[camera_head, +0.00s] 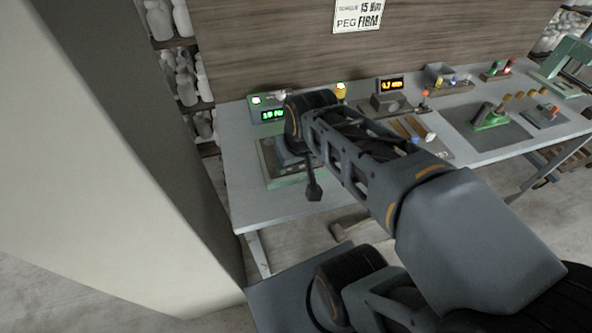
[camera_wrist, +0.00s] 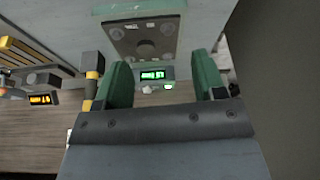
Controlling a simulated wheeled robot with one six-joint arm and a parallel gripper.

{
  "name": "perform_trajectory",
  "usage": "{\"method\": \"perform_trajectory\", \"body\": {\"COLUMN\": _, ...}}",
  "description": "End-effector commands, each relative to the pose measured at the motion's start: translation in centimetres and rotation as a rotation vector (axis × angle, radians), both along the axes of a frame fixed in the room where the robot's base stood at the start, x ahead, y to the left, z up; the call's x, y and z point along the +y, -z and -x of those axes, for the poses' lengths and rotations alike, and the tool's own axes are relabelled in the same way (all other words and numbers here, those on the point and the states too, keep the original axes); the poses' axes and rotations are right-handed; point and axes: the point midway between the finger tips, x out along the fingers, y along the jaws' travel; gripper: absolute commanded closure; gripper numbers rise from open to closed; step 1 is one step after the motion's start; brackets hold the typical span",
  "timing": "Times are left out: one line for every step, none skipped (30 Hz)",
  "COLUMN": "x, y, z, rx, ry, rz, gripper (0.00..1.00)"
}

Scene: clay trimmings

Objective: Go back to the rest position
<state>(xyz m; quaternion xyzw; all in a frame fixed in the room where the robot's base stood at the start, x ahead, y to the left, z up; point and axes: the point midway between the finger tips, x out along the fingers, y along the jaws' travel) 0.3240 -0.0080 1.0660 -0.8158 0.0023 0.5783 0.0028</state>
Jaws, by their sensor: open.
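My gripper (camera_wrist: 160,62) is open in the wrist view, with its two green fingers apart and nothing visible between them. A pale green-framed fixture plate (camera_wrist: 146,36) lies beyond the fingertips, with a round dark centre. In the head view my arm reaches over the left part of the grey workbench (camera_head: 245,200), and the same fixture (camera_head: 268,170) shows partly behind it. My gripper's fingers cannot be made out in the head view.
A green-lit display (camera_head: 272,115) stands behind the fixture; it also shows in the wrist view (camera_wrist: 152,75). An orange display (camera_head: 391,85) stands further right. A green clamp-like tool (camera_head: 490,118) lies on a dark mat. A pale pillar (camera_head: 110,180) stands close on the left.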

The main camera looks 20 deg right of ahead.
Motion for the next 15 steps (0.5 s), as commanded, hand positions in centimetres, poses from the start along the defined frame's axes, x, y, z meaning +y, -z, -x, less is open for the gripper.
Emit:
{"method": "perform_trajectory", "body": {"x": 0.5, "y": 0.6, "z": 0.9, "rx": -0.001, "ry": -0.009, "rz": 0.001, "gripper": 0.36}}
{"method": "perform_trajectory", "body": {"x": 0.7, "y": 0.9, "z": 1.3, "rx": -0.001, "ry": -0.012, "rz": 0.001, "gripper": 0.36}}
{"method": "perform_trajectory", "body": {"x": 0.8, "y": 1.2, "z": 1.7, "rx": 0.000, "ry": -0.014, "rz": 0.002, "gripper": 0.36}}
{"method": "perform_trajectory", "body": {"x": 0.9, "y": 1.4, "z": 1.9, "rx": 0.000, "ry": -0.015, "rz": 0.002, "gripper": 0.36}}
{"method": "perform_trajectory", "body": {"x": 0.9, "y": 1.5, "z": 2.1, "rx": 0.000, "ry": -0.015, "rz": 0.002, "gripper": 0.36}}
{"method": "perform_trajectory", "body": {"x": 1.0, "y": 1.6, "z": 2.2, "rx": 0.002, "ry": -0.016, "rz": 0.002, "gripper": 0.36}}
{"method": "perform_trajectory", "body": {"x": 1.0, "y": 1.7, "z": 2.3, "rx": 0.002, "ry": -0.016, "rz": 0.002, "gripper": 0.36}}
{"method": "perform_trajectory", "body": {"x": 1.0, "y": 1.7, "z": 2.3, "rx": 0.002, "ry": -0.015, "rz": 0.001, "gripper": 0.36}}
{"method": "perform_trajectory", "body": {"x": 1.0, "y": 1.7, "z": 2.3, "rx": 0.002, "ry": -0.015, "rz": 0.001, "gripper": 0.36}}
{"method": "perform_trajectory", "body": {"x": 1.0, "y": 1.7, "z": 2.3, "rx": 0.003, "ry": -0.015, "rz": 0.002, "gripper": 0.36}}
{"method": "perform_trajectory", "body": {"x": 1.0, "y": 1.7, "z": 2.3, "rx": 0.003, "ry": -0.015, "rz": 0.001, "gripper": 0.36}}
{"method": "perform_trajectory", "body": {"x": 1.0, "y": 1.7, "z": 2.3, "rx": 0.003, "ry": -0.015, "rz": 0.002, "gripper": 0.36}}
{"method": "perform_trajectory", "body": {"x": 1.0, "y": 1.7, "z": 2.2, "rx": 0.003, "ry": -0.015, "rz": 0.001, "gripper": 0.36}}
{"method": "perform_trajectory", "body": {"x": 1.0, "y": 1.7, "z": 2.2, "rx": 0.003, "ry": -0.015, "rz": 0.001, "gripper": 0.36}}
{"method": "perform_trajectory", "body": {"x": 1.0, "y": 1.7, "z": 2.2, "rx": 0.003, "ry": -0.015, "rz": 0.001, "gripper": 0.36}}
